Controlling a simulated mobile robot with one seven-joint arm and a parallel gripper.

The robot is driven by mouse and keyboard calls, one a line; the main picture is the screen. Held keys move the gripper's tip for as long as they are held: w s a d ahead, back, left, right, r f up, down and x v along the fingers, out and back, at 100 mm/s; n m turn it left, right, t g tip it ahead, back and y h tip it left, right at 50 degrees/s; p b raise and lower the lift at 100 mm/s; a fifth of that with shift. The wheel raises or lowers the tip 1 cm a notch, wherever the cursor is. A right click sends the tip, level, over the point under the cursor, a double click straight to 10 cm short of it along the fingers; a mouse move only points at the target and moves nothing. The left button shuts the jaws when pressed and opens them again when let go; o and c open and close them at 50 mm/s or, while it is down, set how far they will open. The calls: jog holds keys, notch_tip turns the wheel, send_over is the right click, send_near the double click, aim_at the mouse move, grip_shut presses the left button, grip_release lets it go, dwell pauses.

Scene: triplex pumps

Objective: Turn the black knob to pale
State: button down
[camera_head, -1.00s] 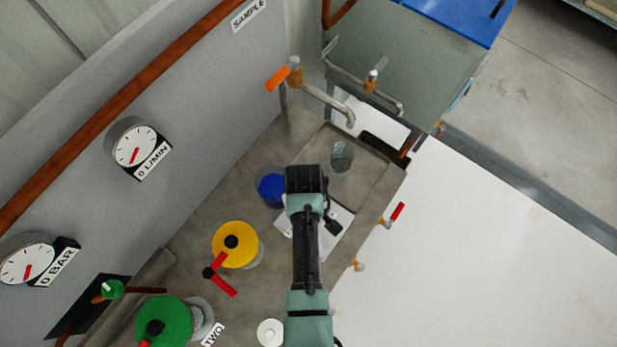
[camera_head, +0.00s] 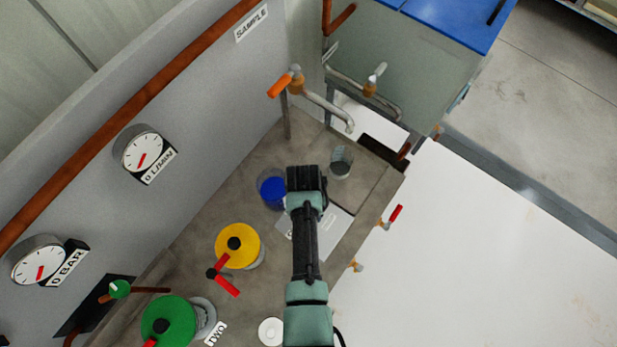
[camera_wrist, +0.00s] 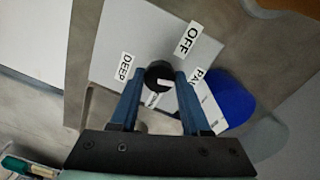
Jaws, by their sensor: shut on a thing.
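In the wrist view the black knob (camera_wrist: 158,72) sits on a pale plate (camera_wrist: 108,50) with the labels DEEP (camera_wrist: 125,66), OFF (camera_wrist: 193,38) and a partly hidden one starting PA (camera_wrist: 197,77). A short white mark shows low on the knob's face; I cannot tell exactly which label it points at. My gripper (camera_wrist: 160,80) is shut on the knob, one blue finger on each side. In the head view my gripper (camera_head: 306,185) is over the plate (camera_head: 337,229) and hides the knob.
A clear glass (camera_head: 341,161) is in the basin beyond. Yellow (camera_head: 237,243) and green (camera_head: 168,320) lidded parts stand at lower left.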

jog(key=shift+m, duration=0.9)
jog(key=shift+c, duration=1.8)
grip_release()
jog(key=shift+r, duration=0.1)
notch_tip(320, 180, up, 13)
jog(key=shift+a, duration=0.2)
jog(key=shift+w, duration=0.1)
